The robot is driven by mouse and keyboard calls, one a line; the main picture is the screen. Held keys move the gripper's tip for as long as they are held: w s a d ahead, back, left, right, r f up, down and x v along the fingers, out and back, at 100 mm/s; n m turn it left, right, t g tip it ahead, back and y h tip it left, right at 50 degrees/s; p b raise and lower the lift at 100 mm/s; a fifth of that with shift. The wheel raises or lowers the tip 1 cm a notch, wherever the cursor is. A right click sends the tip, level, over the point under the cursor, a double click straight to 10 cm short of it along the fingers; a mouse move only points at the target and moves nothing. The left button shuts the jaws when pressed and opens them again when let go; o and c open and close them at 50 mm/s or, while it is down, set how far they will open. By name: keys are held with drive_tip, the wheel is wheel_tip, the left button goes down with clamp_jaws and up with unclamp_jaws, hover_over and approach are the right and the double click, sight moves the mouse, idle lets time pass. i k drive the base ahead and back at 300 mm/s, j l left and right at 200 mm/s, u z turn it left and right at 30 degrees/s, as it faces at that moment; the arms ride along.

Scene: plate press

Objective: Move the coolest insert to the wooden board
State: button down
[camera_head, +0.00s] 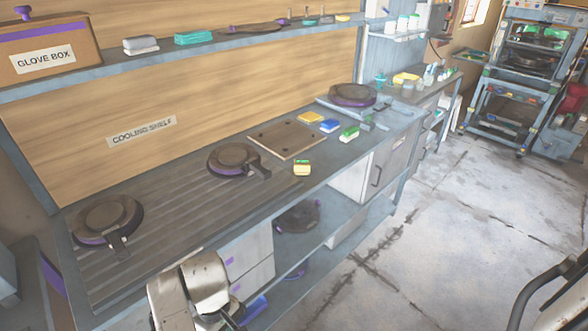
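One dark round insert (106,214) with a purple rim and a short handle lies at the left end of the ribbed bench top. A second dark insert (230,157) with a handle lies further right, just left of the wooden board (287,139). The board is flat, square and bare, with small dark spots near its corners. Nothing visible shows which insert is coolest. My gripper (232,320) is partly in view at the bottom edge, in front of the bench and apart from both inserts. Its fingers are cut off or too small to read.
A "COOLING SHELF" sign (142,131) is on the back wall. Another dark round plate (352,95) is at the bench's far end. A dark disc (298,215) lies on the lower shelf. Floor at right is open.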

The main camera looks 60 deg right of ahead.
sight(295, 141)
drive_tip(key=j+z, duration=0.15)
drive_tip(key=z, duration=1.2)
